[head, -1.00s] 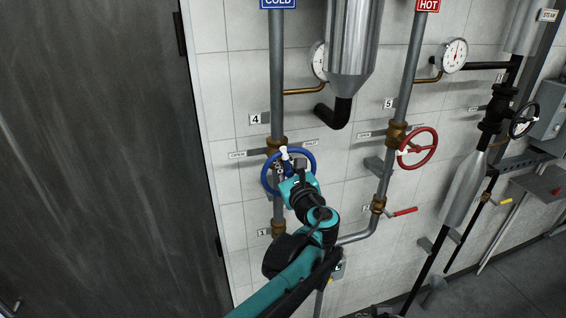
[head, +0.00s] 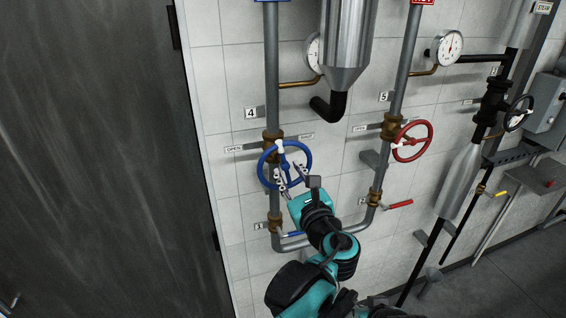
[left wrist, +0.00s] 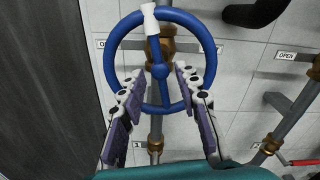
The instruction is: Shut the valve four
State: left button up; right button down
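Valve four is the blue handwheel (head: 264,172) on the cold pipe, beside the "4" tag (head: 251,113). A white marker sits at the top of its rim. The handwheel fills the upper middle of the left wrist view (left wrist: 108,57). My left gripper (head: 288,181) is in front of the wheel's lower part. In the left wrist view its two fingers (left wrist: 155,93) are spread apart, with the wheel's hub and lower spoke showing between them. Whether the fingertips touch the wheel I cannot tell. My right gripper is not in view.
A red handwheel (head: 397,149) by the "5" tag (head: 384,96) is to the right. Small valves with a blue lever (head: 294,234) and a red lever (head: 400,204) are below. A dark door (head: 90,150) stands at left. A black handwheel (head: 511,118) is at far right.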

pick_arm(q)
jog(key=shift+v, duration=1.7)
